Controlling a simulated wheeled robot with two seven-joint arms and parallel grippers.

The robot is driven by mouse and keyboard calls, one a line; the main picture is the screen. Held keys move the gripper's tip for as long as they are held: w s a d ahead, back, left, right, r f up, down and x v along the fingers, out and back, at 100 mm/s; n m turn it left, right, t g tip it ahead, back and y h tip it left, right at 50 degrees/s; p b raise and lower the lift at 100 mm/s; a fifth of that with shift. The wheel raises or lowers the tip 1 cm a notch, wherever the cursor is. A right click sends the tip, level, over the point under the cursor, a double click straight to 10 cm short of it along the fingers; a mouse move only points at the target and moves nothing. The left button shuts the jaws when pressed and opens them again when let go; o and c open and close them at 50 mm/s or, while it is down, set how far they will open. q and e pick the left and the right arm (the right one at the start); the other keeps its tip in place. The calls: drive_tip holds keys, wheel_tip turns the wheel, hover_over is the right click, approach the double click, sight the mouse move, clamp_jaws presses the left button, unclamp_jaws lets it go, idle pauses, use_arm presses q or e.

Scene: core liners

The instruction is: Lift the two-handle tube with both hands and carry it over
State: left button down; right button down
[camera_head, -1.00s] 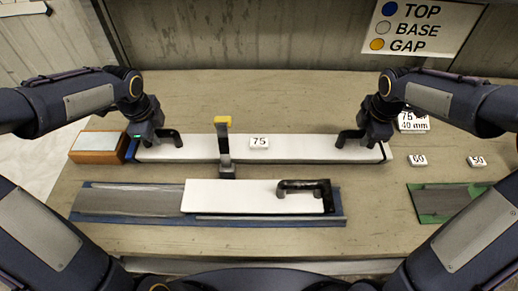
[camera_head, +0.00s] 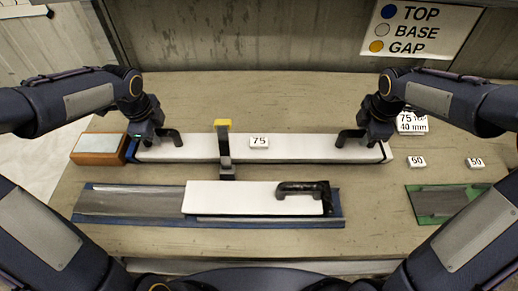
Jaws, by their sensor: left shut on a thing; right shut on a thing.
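The two-handle tube is a long white piece (camera_head: 290,147) with a black handle near each end, lying across the far part of the table. My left gripper (camera_head: 156,138) is shut on its left handle (camera_head: 174,137). My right gripper (camera_head: 364,137) is shut on its right handle (camera_head: 346,138). Much of each handle is hidden by the gripper. The tube looks level. I cannot tell whether it touches the blue tray whose edge shows at its ends.
A blue tray (camera_head: 125,203) in front holds a shorter white piece (camera_head: 240,197) with one black handle. A yellow-topped post (camera_head: 224,140) stands at the tube's front edge. A wood-and-white block (camera_head: 98,146) is at left, a green tray (camera_head: 440,202) at right. Small number tags lie about.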

use_arm(q)
wheel_tip(320, 180, up, 11)
drive_tip(key=p, duration=1)
drive_tip(key=shift+r, duration=0.15)
drive_tip(key=shift+w, duration=0.1)
